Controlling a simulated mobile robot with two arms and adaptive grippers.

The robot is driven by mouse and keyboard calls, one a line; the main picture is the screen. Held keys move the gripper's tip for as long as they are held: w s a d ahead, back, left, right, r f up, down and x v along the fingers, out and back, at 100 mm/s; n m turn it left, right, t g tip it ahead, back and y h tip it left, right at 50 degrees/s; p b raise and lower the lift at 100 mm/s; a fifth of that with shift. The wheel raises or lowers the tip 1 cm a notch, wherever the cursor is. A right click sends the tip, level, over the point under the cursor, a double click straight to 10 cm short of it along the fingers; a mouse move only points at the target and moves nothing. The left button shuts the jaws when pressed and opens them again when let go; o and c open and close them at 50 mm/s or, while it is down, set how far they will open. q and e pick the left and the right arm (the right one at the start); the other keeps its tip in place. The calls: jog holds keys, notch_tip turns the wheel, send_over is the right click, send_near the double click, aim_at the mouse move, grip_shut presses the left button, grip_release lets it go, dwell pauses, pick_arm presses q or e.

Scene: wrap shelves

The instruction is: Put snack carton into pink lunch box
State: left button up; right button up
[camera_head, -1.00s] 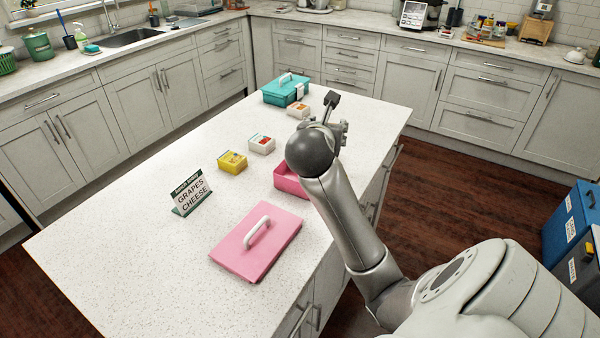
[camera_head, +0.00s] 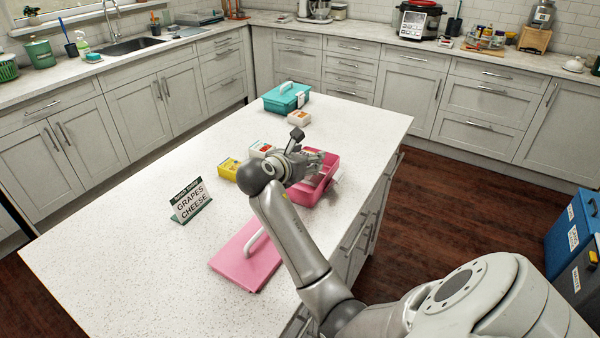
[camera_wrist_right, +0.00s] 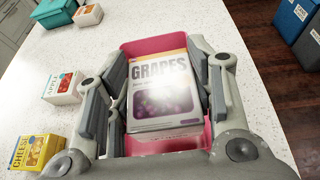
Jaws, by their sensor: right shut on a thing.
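A grapes carton (camera_wrist_right: 163,90), white with a picture of purple grapes, is held between the fingers of my right gripper (camera_head: 316,168), which is shut on it. In the wrist view the carton is over the open pink lunch box (camera_wrist_right: 150,46); I cannot tell how far it reaches inside. The pink lunch box (camera_head: 326,160) is partly hidden by my gripper in the head view. Its pink lid (camera_head: 240,262) with a white handle lies on the counter nearer me. My left gripper is not in view.
A yellow cheese carton (camera_head: 228,168) and an apple carton (camera_wrist_right: 63,86) stand left of the pink box. Another carton (camera_head: 299,118) stands by a teal lunch box (camera_head: 286,98) farther back. A sign reading GRAPES CHEESE (camera_head: 190,200) stands left on the counter.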

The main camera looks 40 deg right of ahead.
jog(key=shift+w+a+f, duration=0.25)
jog(key=shift+w+f, duration=0.2)
jog(key=shift+f, duration=0.1)
jog(key=f, duration=0.3)
jog(key=shift+w+a+f, duration=0.1)
jog(key=shift+w+a, duration=0.1)
jog(key=shift+w, duration=0.05)
jog(key=shift+f, duration=0.3)
jog(key=shift+f, duration=0.1)
